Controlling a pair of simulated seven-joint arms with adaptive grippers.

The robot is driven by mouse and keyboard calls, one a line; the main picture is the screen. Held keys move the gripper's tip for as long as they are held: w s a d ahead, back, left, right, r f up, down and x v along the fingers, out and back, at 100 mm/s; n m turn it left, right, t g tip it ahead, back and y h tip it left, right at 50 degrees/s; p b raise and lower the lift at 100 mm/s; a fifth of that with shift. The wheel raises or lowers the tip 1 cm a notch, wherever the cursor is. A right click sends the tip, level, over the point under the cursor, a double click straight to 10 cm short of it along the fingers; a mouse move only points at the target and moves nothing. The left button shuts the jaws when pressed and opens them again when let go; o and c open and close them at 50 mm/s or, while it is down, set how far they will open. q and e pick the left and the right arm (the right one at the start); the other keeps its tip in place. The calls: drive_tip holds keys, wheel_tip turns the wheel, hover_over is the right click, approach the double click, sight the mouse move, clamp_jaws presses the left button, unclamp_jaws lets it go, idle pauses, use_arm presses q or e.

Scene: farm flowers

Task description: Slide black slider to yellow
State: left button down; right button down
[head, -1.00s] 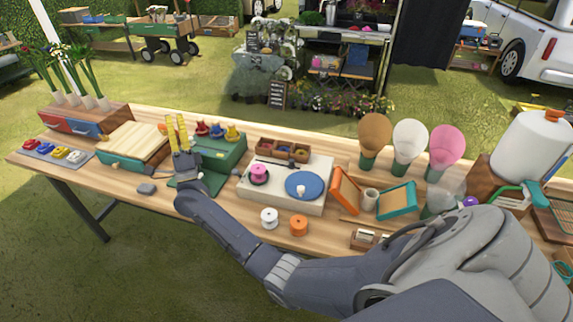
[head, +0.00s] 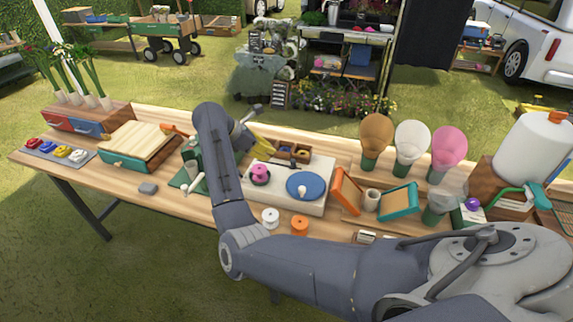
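I cannot make out a black slider; my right arm covers much of the middle of the table. The green box (head: 190,152) is mostly hidden behind that arm, and the red, blue and yellow pieces on top of it do not show now. Part of its green base (head: 181,181) shows left of the arm. My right gripper (head: 264,145), with yellow fingertips, is beyond the forearm, near the back left of the white board. I cannot tell how far its fingers are apart. My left gripper is not in view.
A wooden-topped box (head: 138,142) stands left of the green box. A grey mat (head: 40,155) with coloured pieces lies at the far left. The white board (head: 280,203) and coloured bulbs (head: 412,140) are to the right.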

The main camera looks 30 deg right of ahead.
sight(289, 168)
drive_tip(key=shift+a+f, duration=0.1)
drive_tip(key=shift+f, duration=0.45)
drive_tip(key=shift+x, duration=4.6)
drive_tip(key=shift+a+f, duration=0.15)
drive_tip(key=shift+s+d, duration=0.85)
drive_tip(key=shift+s, duration=0.15)
